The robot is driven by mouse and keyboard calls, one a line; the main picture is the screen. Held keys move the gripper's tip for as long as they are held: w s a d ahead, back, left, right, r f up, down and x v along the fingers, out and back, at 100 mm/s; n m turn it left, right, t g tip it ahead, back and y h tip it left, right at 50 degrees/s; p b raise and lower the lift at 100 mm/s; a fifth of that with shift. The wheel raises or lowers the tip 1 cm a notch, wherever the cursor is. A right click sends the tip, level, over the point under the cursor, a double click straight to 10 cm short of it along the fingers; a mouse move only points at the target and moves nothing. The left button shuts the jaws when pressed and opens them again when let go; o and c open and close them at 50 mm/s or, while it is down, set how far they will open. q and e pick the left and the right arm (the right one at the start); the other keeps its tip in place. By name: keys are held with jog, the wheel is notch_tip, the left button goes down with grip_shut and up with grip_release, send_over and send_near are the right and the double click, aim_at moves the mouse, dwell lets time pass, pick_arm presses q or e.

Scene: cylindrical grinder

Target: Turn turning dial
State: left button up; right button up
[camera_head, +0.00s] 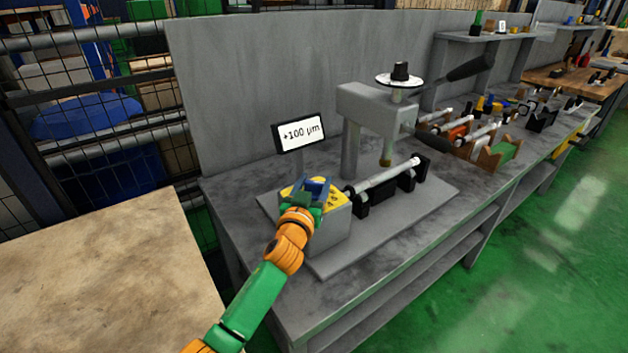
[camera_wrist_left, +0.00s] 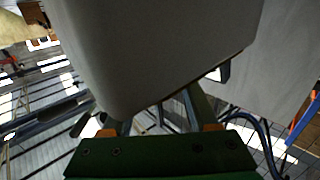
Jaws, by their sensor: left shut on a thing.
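The cylindrical grinder (camera_head: 362,105) stands on a grey bench, with a black knob over a white disc (camera_head: 400,78) on its top. A grey box (camera_head: 332,232) with a yellow plate (camera_head: 338,197) on top sits at its front left. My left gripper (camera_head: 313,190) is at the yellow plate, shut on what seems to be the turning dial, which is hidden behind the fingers. In the left wrist view, a large grey surface (camera_wrist_left: 160,50) fills the upper middle above my gripper (camera_wrist_left: 158,128). My right gripper is not in view.
A small display (camera_head: 300,133) behind the box reads +100 µm. A shiny rod (camera_head: 390,175) lies across black supports right of the box. Racks with parts (camera_head: 485,140) stand farther right. A bare table (camera_head: 105,275) is at left, a wire fence behind it.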

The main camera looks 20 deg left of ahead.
pick_arm(q)
jog(key=m+h+p, duration=0.1)
jog(key=h, duration=0.1)
jog(key=m+h+p, duration=0.1)
jog(key=h+p, duration=0.1)
jog(key=shift+a+r+m, duration=0.1)
jog(key=shift+r+m, duration=0.1)
jog(key=shift+m, duration=0.1)
jog(key=shift+f+m+g+h+p, duration=0.15)
jog(key=shift+m+g+h+p, duration=0.15)
jog(key=shift+m+h, duration=0.5)
jog(key=shift+m+g+h, duration=0.3)
jog(key=shift+h, duration=0.9)
jog(key=o, duration=1.4)
jog(key=shift+f, duration=0.15)
jog(key=v, duration=0.7)
